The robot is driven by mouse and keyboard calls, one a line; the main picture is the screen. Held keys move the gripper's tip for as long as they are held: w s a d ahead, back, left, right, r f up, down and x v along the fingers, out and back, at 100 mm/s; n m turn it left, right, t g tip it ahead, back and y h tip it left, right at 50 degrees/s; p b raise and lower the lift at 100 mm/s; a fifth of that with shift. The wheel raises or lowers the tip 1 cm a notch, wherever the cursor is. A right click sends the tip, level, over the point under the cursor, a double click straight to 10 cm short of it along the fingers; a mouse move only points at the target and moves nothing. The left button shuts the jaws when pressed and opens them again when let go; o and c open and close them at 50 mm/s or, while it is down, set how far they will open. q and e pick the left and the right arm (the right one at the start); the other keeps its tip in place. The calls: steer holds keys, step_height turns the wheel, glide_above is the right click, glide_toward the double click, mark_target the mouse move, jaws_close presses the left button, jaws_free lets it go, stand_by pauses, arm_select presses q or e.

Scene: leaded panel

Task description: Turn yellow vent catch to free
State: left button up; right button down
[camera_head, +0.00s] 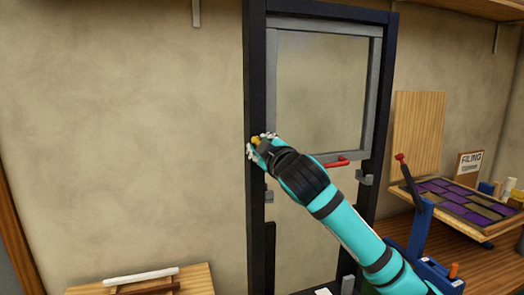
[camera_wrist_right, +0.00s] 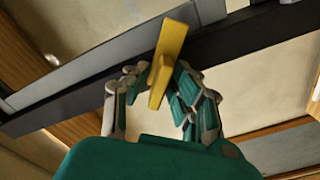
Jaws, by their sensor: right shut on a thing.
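The yellow vent catch (camera_head: 256,141) sits on the left post of the dark window frame (camera_head: 255,80), mostly covered by my right gripper. In the right wrist view it is a flat yellow bar (camera_wrist_right: 170,50), tilted a little from vertical, its top end over the grey and black frame bars. My right gripper (camera_head: 262,146) reaches it from the lower right. In the wrist view the fingers (camera_wrist_right: 160,85) are on either side of the bar's lower part, shut on it. My left gripper is not in view.
A grey sash (camera_head: 372,95) holds the pane, with a red handle (camera_head: 337,162) on its lower bar. At right stand a blue tool with a red-tipped lever (camera_head: 420,220) and a purple-celled tray (camera_head: 455,205). Light and brown rods lie on a board (camera_head: 195,280) at lower left.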

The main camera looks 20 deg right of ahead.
steer(key=m, duration=0.4)
steer(key=shift+a+f+m+b, duration=0.1)
steer(key=shift+f+m+b, duration=0.05)
steer(key=shift+m+b, duration=0.2)
steer(key=m, duration=0.5)
steer(key=shift+m, duration=0.25)
steer(key=c, duration=1.4)
jaws_free()
steer(key=shift+o, duration=0.2)
steer(key=s, duration=1.2)
steer(key=shift+d, duration=0.3)
